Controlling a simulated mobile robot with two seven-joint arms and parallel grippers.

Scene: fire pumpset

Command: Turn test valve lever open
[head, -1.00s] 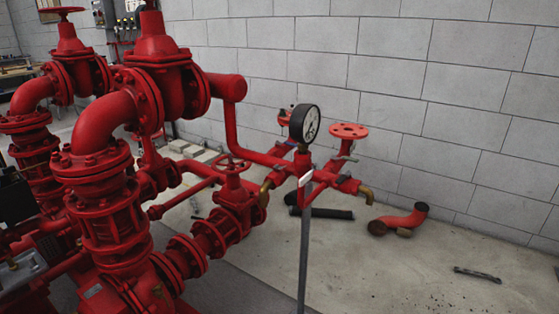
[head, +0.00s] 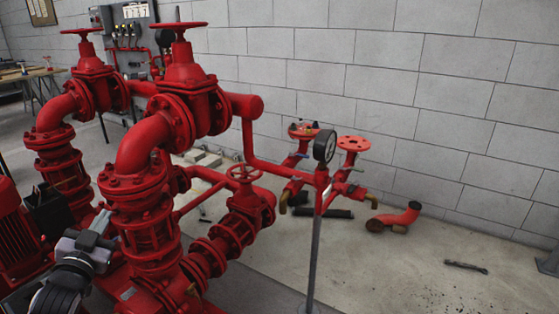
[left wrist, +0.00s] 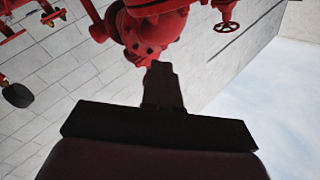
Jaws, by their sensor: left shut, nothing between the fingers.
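The red test pipework (head: 300,180) stands right of centre in the head view, with a round gauge (head: 325,146) and two red handwheels, the left one (head: 303,130) and the right one (head: 352,143). Brass outlets, one of them here (head: 284,201), hang below. I cannot pick out the test valve lever for certain. My left gripper (head: 102,222) is at the lower left, well apart from this pipework and in front of the large red pump fittings. It is shut and empty. In the left wrist view its dark fingers (left wrist: 163,84) point toward red pipework. My right gripper is not in view.
Large red valves and pipes (head: 145,145) fill the left side, close to my left gripper. A thin grey post (head: 313,262) stands under the gauge. A loose red elbow pipe (head: 394,217) and a dark bar (head: 466,267) lie on the floor. The floor at right is mostly clear.

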